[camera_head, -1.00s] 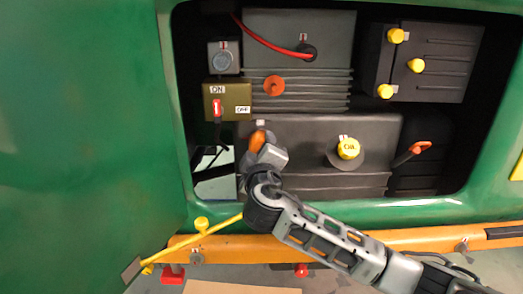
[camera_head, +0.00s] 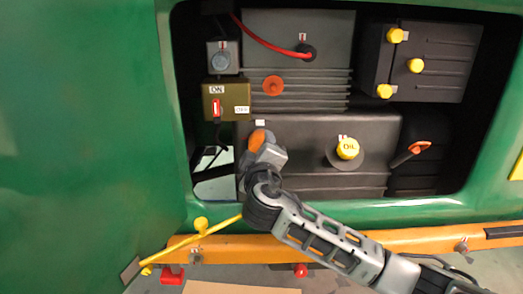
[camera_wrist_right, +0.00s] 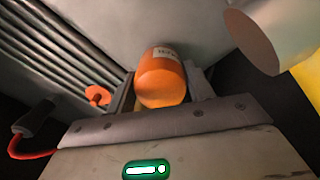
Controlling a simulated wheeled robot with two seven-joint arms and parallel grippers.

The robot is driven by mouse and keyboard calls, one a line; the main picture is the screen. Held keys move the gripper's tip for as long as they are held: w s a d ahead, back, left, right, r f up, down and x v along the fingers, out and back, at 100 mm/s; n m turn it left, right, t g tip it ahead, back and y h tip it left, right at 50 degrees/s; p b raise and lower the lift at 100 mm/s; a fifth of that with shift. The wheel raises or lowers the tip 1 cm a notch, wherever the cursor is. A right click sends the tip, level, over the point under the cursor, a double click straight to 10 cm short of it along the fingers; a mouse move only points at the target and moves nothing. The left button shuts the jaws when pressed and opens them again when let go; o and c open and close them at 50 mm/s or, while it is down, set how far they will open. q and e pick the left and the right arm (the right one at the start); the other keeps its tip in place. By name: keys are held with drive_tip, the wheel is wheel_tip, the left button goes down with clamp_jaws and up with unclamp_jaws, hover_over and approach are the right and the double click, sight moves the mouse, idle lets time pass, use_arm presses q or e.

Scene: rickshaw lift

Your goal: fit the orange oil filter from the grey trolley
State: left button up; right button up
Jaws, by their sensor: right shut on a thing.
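The orange oil filter (camera_head: 257,140) is at the left part of the lower grey engine block (camera_head: 300,128), inside the green machine's open bay. My right gripper (camera_head: 262,150) is shut on it. In the right wrist view the filter (camera_wrist_right: 161,78) sits between the two fingers, with a pale label at its far end. That end lies close to a grey surface of the block. I cannot tell whether it touches or is seated. My left gripper and the grey trolley are not in view.
A yellow OIL cap (camera_head: 347,149) is right of the gripper. An orange-handled dipstick (camera_head: 418,147) is further right. An ON/OFF switch box (camera_head: 226,102) and an orange knob (camera_head: 273,86) are above. An orange bumper rail (camera_head: 240,248) runs below the bay.

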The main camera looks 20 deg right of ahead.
drive_tip(key=shift+w+d, duration=0.1)
drive_tip(key=shift+w, duration=0.35)
idle(0.9)
